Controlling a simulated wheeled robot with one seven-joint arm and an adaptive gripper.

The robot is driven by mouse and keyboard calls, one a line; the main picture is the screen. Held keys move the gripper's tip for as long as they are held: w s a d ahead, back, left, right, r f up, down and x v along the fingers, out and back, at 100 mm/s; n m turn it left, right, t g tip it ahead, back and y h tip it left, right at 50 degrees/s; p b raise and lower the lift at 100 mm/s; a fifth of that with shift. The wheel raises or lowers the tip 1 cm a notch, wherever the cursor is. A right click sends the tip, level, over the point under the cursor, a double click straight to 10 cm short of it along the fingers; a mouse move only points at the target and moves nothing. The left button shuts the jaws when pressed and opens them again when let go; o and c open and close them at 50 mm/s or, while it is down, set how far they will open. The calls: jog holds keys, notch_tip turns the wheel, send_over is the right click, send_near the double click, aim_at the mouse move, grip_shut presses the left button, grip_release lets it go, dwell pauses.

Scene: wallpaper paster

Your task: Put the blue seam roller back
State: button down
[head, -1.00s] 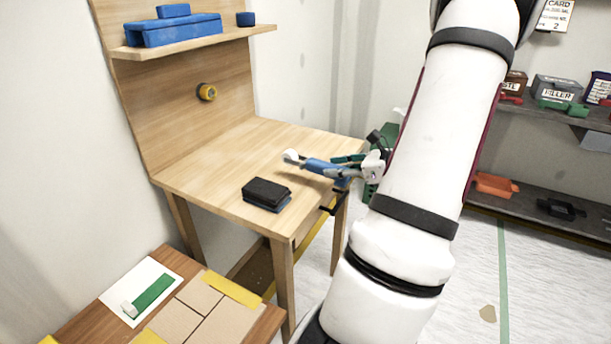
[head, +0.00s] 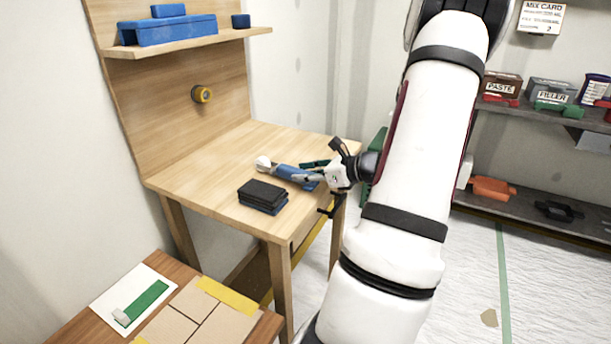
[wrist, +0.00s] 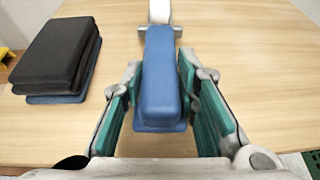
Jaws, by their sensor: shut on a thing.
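The blue seam roller (head: 294,174) has a blue handle and a white roller end. My gripper (head: 312,178) is shut on its handle, with the white end pointing left, over the right part of the wooden workbench (head: 215,165). In the wrist view, the green-padded fingers of my gripper (wrist: 160,85) stand on both sides of the blue handle (wrist: 160,75). The white roller end (wrist: 160,12) points away from me, partly cut off by the frame. I cannot tell whether the roller touches the bench top.
A stack of black and blue pads (head: 263,196) lies left of the roller. A shelf (head: 190,42) above carries a blue rack (head: 170,30). A low side table holds a white sheet (head: 105,302) with a green strip.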

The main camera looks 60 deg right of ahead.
jog(key=shift+f, duration=0.2)
jog(key=c, duration=1.2)
grip_release()
jog(key=shift+c, duration=0.2)
